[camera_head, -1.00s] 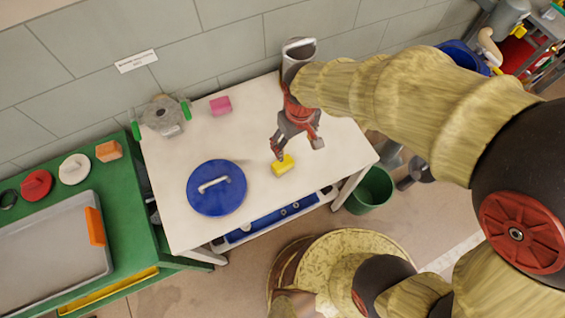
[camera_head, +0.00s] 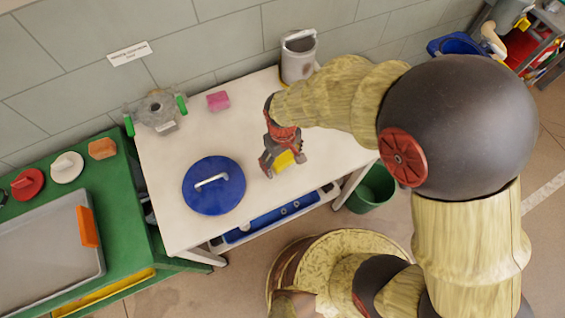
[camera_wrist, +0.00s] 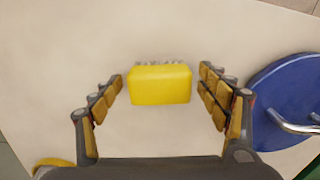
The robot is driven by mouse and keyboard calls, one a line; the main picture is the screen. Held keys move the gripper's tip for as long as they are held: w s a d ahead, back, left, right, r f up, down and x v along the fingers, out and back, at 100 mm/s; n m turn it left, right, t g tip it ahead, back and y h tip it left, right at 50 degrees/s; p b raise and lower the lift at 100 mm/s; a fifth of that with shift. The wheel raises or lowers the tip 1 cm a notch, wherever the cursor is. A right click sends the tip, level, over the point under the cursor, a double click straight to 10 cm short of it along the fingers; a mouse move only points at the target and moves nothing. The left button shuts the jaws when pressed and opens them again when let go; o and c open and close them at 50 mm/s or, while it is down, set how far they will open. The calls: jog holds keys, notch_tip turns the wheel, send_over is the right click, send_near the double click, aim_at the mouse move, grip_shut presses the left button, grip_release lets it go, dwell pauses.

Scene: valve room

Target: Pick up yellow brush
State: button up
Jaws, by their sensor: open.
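The yellow brush (camera_head: 284,161) lies on the white table (camera_head: 236,128), near its front edge. In the wrist view the yellow brush (camera_wrist: 160,85) shows as a yellow block with pale bristles along its far side. My gripper (camera_head: 282,168) is open, with one finger on each side of the brush. In the wrist view my gripper (camera_wrist: 164,92) has its fingers spread left and right of the brush, with a gap on both sides. The fingers partly hide the brush in the head view.
A blue lid (camera_head: 214,198) with a metal handle lies left of the brush. A pink block (camera_head: 218,101), a grey metal part (camera_head: 158,112) and a grey container (camera_head: 298,66) stand toward the wall. A green bucket (camera_head: 372,190) is on the floor.

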jog(key=shift+r, duration=0.1)
jog(key=c, duration=1.3)
